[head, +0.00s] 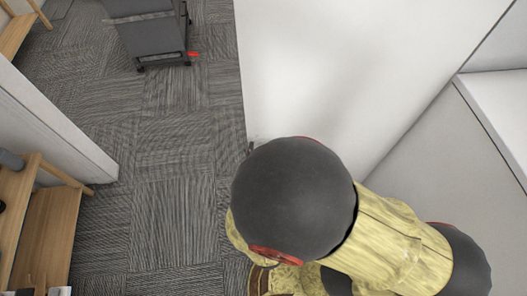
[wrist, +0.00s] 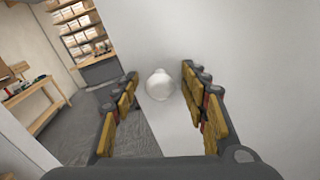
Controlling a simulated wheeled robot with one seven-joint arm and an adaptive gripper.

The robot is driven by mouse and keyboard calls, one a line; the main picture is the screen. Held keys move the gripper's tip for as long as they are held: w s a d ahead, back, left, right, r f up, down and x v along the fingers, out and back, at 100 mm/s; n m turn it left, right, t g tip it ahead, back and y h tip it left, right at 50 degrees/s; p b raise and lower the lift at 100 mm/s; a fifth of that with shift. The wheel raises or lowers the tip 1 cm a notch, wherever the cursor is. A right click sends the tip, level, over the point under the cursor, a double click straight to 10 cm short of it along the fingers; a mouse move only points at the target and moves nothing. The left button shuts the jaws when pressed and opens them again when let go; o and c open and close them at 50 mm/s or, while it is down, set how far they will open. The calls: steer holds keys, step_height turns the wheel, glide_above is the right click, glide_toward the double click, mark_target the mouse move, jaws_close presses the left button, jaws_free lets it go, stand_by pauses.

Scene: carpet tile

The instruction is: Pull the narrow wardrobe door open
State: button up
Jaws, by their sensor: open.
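A pale round knob (wrist: 160,86) shows in the wrist view on a plain white panel (wrist: 245,70), close to the panel's left edge. I take this panel to be the narrow wardrobe door. My gripper (wrist: 160,74) is open, with one finger on each side of the knob in the picture. I cannot tell whether the fingers touch it or how deep it sits between them. In the head view a tall white panel (head: 330,70) stands beyond my arm. My arm hides the knob and gripper there.
A grey wheeled cabinet (head: 150,35) stands at the back left. A wooden shelf unit (head: 35,225) and a white wall end (head: 55,125) are at the left. Carpet (head: 170,150) is clear between them and the panel. A white ledge (head: 500,105) is at the right.

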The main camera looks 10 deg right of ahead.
step_height(320, 180, up, 10)
stand_by(0.6)
steer(key=shift+s, duration=0.1)
stand_by(0.5)
